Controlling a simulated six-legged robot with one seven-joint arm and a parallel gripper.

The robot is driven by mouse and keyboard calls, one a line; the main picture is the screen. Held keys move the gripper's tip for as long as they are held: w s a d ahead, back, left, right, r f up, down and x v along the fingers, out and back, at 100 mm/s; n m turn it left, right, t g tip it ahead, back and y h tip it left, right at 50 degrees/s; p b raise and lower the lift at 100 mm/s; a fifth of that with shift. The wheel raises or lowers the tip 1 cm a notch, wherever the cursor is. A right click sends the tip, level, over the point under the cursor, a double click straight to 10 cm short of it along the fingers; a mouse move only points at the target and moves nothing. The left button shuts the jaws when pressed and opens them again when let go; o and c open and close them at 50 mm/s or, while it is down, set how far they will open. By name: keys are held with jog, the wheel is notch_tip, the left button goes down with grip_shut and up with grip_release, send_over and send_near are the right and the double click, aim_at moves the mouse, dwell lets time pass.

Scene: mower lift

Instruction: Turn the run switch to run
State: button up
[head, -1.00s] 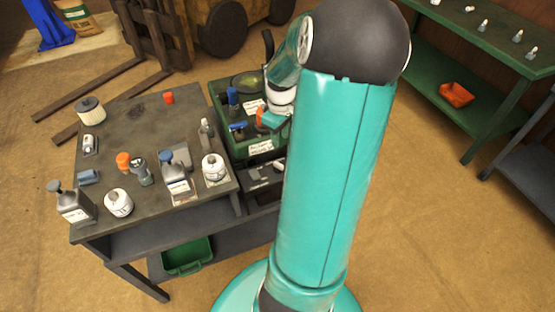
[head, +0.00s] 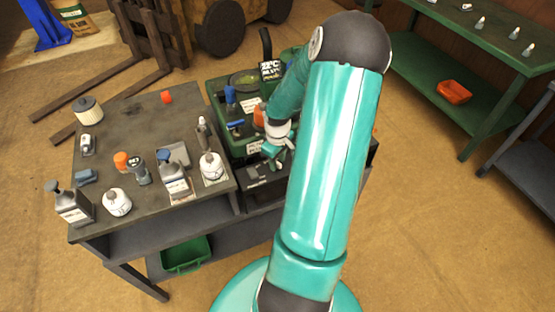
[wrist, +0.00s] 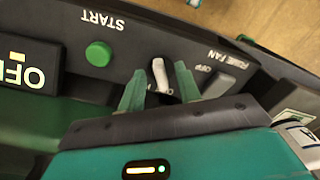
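A dark control panel (wrist: 215,40) fills the wrist view, with a pale switch lever (wrist: 160,74) standing on it. The lettering beside the lever is mostly hidden, so I cannot read its position. My gripper (wrist: 160,88) is open, with one green finger on each side of the lever; I cannot tell whether either touches it. In the head view my gripper (head: 273,151) is low over the front panel (head: 266,174) beside the workbench, and the lever is too small to make out.
A green START button (wrist: 98,54) is left of the lever, and a grey FUME FAN rocker (wrist: 218,84) is close on the right. The green mower body (head: 222,98) is behind. The workbench (head: 120,145) at left holds several bottles and parts.

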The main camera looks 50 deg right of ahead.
grip_shut()
jog(key=shift+m, duration=0.3)
jog(key=m, duration=0.5)
jog(key=shift+w+a, duration=0.1)
jog(key=m, duration=0.6)
jog(key=shift+a, duration=0.1)
jog(key=shift+m, duration=0.3)
grip_release()
jog(key=shift+r, duration=0.1)
